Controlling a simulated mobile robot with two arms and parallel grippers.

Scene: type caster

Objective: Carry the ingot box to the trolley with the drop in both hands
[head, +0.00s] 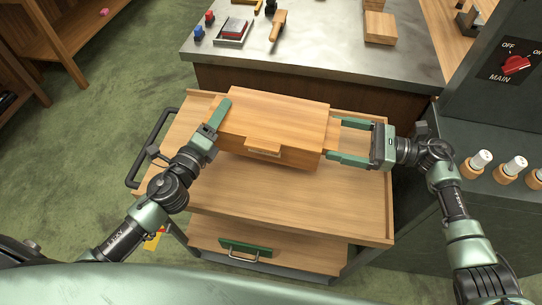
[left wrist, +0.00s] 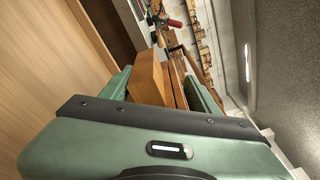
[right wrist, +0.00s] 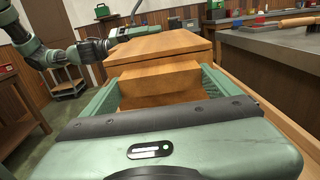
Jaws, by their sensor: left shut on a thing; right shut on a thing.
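The ingot box (head: 272,120) is a closed wooden box with a small label on its front. It is over the wooden top of the trolley (head: 290,205); I cannot tell whether it touches the top. My left gripper (head: 219,116) is shut on the box's left end. My right gripper (head: 348,142) is shut on its right end, one finger on each side of a wooden block there. The box also shows between the fingers in the left wrist view (left wrist: 150,78) and the right wrist view (right wrist: 160,82). No drop is recognisable.
A switch panel (head: 515,65) stands at right. Green floor is free at left.

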